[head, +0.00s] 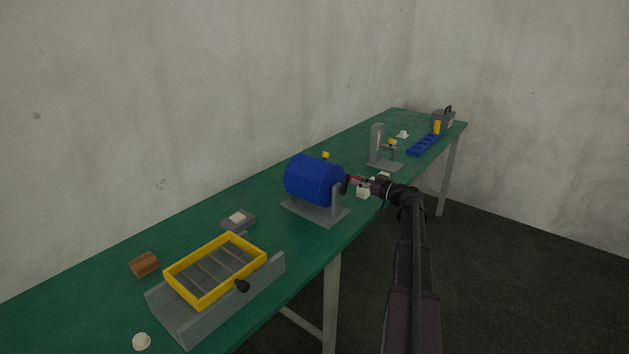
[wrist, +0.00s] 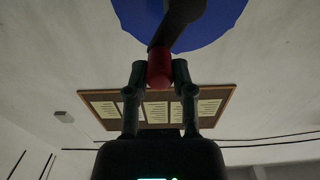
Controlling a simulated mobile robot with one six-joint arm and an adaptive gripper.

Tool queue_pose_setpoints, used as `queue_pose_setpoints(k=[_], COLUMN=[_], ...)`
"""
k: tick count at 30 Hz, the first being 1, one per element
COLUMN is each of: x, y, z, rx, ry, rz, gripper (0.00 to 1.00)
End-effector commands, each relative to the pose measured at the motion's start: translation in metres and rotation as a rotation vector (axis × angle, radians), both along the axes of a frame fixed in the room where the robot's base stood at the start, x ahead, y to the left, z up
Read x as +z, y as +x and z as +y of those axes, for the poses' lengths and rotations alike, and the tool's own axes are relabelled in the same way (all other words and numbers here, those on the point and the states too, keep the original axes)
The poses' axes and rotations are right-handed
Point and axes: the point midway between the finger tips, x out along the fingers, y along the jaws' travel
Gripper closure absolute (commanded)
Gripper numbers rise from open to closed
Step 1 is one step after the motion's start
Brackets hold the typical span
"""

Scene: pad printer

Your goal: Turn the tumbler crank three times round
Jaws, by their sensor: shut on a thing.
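The blue tumbler drum (head: 312,180) sits on a grey stand (head: 316,209) at the middle of the green bench. Its dark crank arm (head: 343,186) is at the drum's right end, with a red handle (head: 356,179) pointing toward my gripper (head: 366,182). In the wrist view the red handle (wrist: 160,68) lies between my two fingertips (wrist: 158,76), and the jaws are shut on it. The dark crank arm (wrist: 160,35) runs up from the handle in front of the blue drum (wrist: 222,20). The drum's far side is hidden.
A yellow sieve frame (head: 183,293) on a grey base stands front left. A grey press (head: 377,146), a blue tray (head: 424,145) and a toolbox (head: 443,120) stand farther back. A notice board (wrist: 158,107) hangs on the wall.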

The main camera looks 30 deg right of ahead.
Motion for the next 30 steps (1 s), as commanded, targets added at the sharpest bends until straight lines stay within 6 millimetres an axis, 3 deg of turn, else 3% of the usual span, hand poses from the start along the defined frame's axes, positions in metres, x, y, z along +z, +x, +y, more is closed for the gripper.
queue_pose_setpoints(k=[11, 19, 20, 23, 30], x=[0.004, 0.004, 0.004, 0.005, 0.005], y=[-0.011, -0.010, -0.010, -0.009, -0.008], z=[0.022, 0.020, 0.020, 0.019, 0.019], rx=[0.007, 0.002, 0.002, 0.000, -0.001], ry=[-0.008, -0.008, -0.008, -0.006, -0.005], rz=[0.008, 0.008, 0.008, 0.006, 0.004], gripper=[1.00, 1.00, 0.65, 0.37, 0.37])
